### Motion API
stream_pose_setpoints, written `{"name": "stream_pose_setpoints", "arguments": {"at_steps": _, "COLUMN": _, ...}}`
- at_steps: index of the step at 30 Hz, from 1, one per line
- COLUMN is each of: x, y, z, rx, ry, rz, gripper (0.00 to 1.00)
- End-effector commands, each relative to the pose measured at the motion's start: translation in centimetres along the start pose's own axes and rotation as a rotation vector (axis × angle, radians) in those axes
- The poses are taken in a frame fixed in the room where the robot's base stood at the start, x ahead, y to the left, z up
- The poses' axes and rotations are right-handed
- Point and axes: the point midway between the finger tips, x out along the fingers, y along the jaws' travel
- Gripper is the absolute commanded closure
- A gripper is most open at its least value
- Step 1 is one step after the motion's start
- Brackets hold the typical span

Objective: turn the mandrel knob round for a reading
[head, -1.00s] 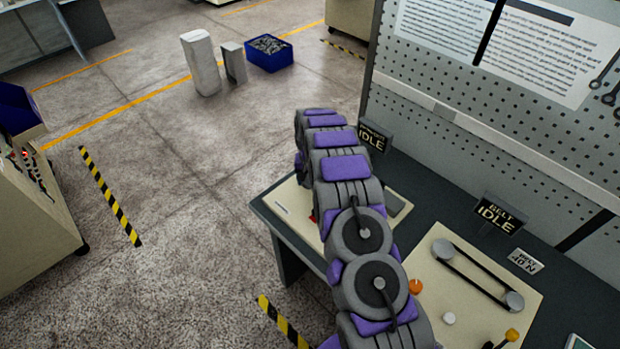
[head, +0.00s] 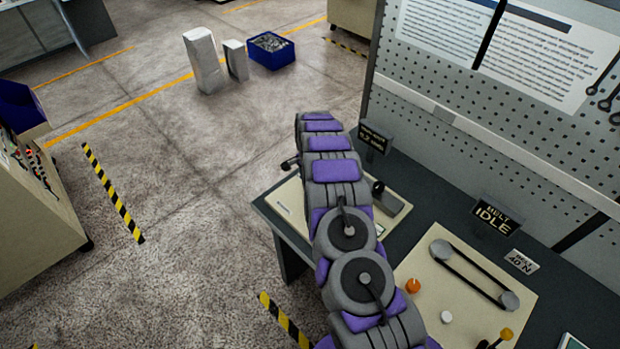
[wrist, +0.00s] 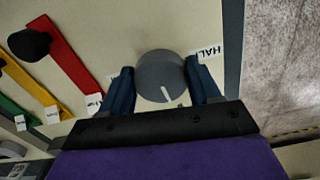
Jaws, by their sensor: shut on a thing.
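The grey round mandrel knob (wrist: 160,74) stands on a cream panel in the wrist view. Its white pointer line points down in the picture, towards my palm. My gripper (wrist: 163,82) has one blue finger on each side of the knob and is shut on it. A white label reading "HAL" (wrist: 207,50) is partly covered by the right finger. In the head view the gripper and knob are hidden behind my arm. The sign behind the arm (head: 375,138) shows a lit reading too small to make out surely.
In the wrist view a red strip (wrist: 70,55) with a black ball handle (wrist: 29,44) lies left of the knob, beside yellow and green strips. The pegboard (head: 450,140) rises behind the bench.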

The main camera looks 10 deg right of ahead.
Motion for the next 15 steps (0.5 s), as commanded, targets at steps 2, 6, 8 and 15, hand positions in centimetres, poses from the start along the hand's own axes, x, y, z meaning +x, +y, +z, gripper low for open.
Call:
{"name": "stream_pose_setpoints", "arguments": {"at_steps": 2, "x": -0.41, "y": -0.42, "z": -0.15, "rx": 0.030, "ry": 0.006, "rz": -0.012, "gripper": 0.68}}
{"name": "stream_pose_setpoints", "arguments": {"at_steps": 6, "x": -0.38, "y": -0.47, "z": -0.11, "rx": 0.067, "ry": 0.006, "rz": -0.012, "gripper": 0.68}}
{"name": "stream_pose_setpoints", "arguments": {"at_steps": 8, "x": -0.36, "y": -0.48, "z": -0.10, "rx": 0.078, "ry": 0.005, "rz": -0.012, "gripper": 0.68}}
{"name": "stream_pose_setpoints", "arguments": {"at_steps": 15, "x": -0.35, "y": -0.50, "z": -0.09, "rx": 0.092, "ry": 0.005, "rz": -0.012, "gripper": 0.68}}
